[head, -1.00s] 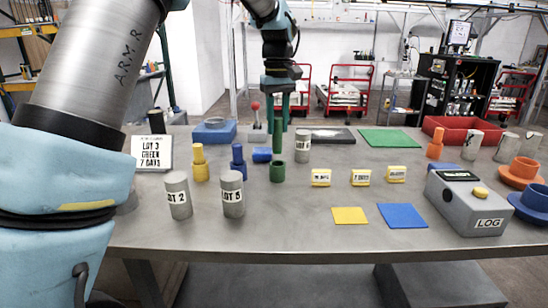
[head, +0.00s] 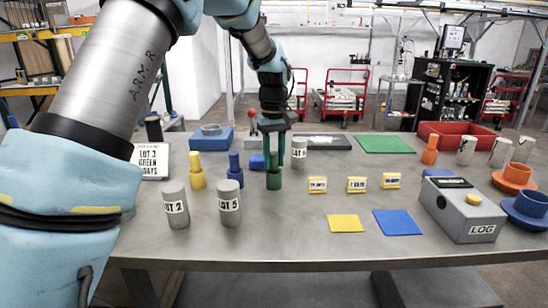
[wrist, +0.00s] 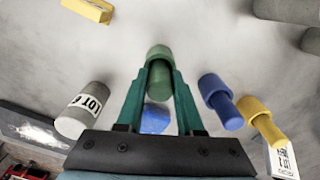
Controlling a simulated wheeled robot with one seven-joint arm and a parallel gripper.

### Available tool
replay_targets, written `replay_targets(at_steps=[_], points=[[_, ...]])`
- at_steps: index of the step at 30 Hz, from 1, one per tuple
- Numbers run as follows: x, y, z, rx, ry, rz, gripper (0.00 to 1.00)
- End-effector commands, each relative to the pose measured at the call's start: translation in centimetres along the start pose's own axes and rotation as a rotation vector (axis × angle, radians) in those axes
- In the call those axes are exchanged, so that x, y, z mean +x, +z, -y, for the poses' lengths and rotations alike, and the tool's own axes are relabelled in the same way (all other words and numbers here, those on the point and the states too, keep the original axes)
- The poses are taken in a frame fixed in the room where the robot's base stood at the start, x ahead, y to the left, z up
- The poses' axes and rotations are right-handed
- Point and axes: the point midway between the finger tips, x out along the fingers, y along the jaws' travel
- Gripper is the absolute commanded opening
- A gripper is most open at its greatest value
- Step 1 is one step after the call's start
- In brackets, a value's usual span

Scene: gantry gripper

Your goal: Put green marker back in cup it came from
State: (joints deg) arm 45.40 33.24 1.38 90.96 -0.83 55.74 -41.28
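The green cup (head: 274,180) stands upright on the table, and it also shows in the wrist view (wrist: 158,52). The green marker (wrist: 158,82) is upright with its lower end in the green cup. My gripper (head: 274,160) points down over the cup, its two green fingers on either side of the marker. In the wrist view my gripper (wrist: 160,72) appears shut on the marker, with the fingertips close to the cup's rim. Whether the marker touches the cup's bottom is hidden.
A blue marker in a blue cup (head: 235,178) and a yellow one in a yellow cup (head: 196,180) stand left. A grey LOT cylinder (head: 299,153) is close on the right. Grey cylinders LOT 2 (head: 176,206) and LOT 5 (head: 229,205) stand in front.

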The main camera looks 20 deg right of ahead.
Motion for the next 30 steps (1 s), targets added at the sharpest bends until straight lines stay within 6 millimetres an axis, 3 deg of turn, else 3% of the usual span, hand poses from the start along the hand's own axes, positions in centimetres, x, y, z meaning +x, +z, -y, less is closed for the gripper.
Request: replay_targets(at_steps=[7,17,20,30], points=[[-0.1,0.0,0.0,0.0,0.0,0.0,0.63],[-0.6,0.0,0.0,0.0,0.001,-0.001,0.63],[-1.8,-0.1,-0.1,0.0,0.002,-0.003,0.63],[-8.8,-0.1,-0.1,0.0,0.003,-0.004,0.63]])
